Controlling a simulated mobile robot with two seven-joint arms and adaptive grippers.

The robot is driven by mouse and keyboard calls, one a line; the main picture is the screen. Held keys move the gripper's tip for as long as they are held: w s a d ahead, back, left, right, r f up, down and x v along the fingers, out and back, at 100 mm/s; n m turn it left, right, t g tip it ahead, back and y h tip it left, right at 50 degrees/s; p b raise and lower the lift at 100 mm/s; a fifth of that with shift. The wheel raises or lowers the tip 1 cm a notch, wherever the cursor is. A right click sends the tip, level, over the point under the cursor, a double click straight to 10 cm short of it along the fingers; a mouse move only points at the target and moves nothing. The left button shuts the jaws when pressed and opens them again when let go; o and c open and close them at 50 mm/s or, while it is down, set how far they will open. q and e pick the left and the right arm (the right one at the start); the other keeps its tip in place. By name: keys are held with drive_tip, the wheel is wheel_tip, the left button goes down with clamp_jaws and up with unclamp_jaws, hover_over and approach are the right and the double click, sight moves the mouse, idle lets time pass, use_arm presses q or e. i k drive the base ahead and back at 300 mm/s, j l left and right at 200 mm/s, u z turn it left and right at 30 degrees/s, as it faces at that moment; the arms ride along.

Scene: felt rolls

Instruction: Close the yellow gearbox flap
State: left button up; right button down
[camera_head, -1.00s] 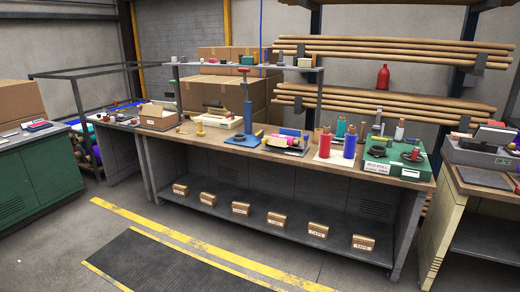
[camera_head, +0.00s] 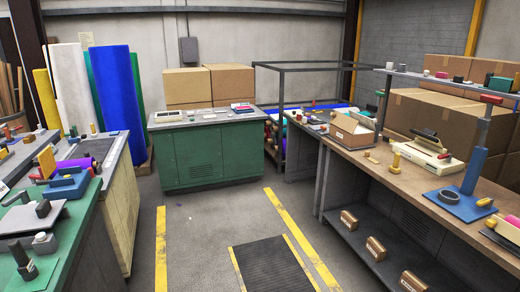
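I cannot make out a yellow gearbox or its flap for certain in this view. Small yellow items show: a yellow block (camera_head: 46,162) on the left bench, a yellow piece (camera_head: 396,161) on the right workbench, and another yellow piece (camera_head: 485,202) beside the blue press (camera_head: 470,184). They are too small to tell whether any has a flap. Neither of my grippers is in view.
A green cabinet (camera_head: 210,157) stands at the back. The wooden workbench (camera_head: 410,178) runs along the right, and a green-topped bench (camera_head: 62,232) is at the near left. Open floor (camera_head: 205,215) with a dark mat (camera_head: 268,264) lies between.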

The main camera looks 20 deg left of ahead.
sight(46, 160)
drive_tip(key=i+j+u, duration=0.2)
drive_tip(key=i+u, duration=0.15)
drive_tip(key=u, duration=0.15)
drive_tip(key=i+u, duration=0.35)
drive_tip(key=u, duration=0.15)
drive_tip(key=i+l+u, duration=0.1)
drive_tip(key=i+u, duration=0.4)
drive_tip(key=i+l+u, duration=0.25)
drive_tip(key=u, duration=0.25)
